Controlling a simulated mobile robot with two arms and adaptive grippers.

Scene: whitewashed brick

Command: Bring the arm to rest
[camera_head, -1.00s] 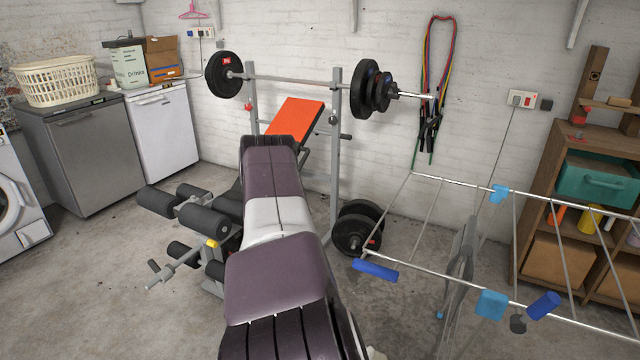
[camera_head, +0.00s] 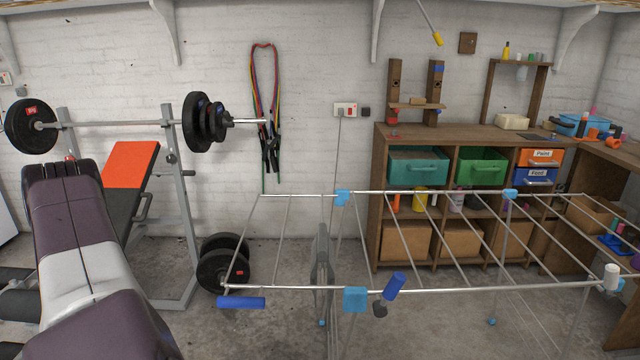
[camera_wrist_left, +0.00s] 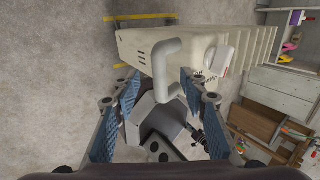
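My left gripper (camera_wrist_left: 160,88) shows in the left wrist view. Its two fingers with blue ribbed pads stand wide apart, and I see nothing clamped between them. A cream appliance with a grey handle (camera_wrist_left: 140,42) lies beyond the fingertips; I cannot tell how far off it is. In the head view a purple and white padded limb (camera_head: 85,275), which appears to be my arm, fills the lower left. Its gripper does not show there. My right gripper is in neither view.
A drying rack (camera_head: 430,290) stands across the middle and right. A weight bench (camera_head: 130,165) with a barbell (camera_head: 110,124) is behind the limb at left. A wooden shelf unit (camera_head: 445,135) stands at the back right. Bare floor shows at lower middle.

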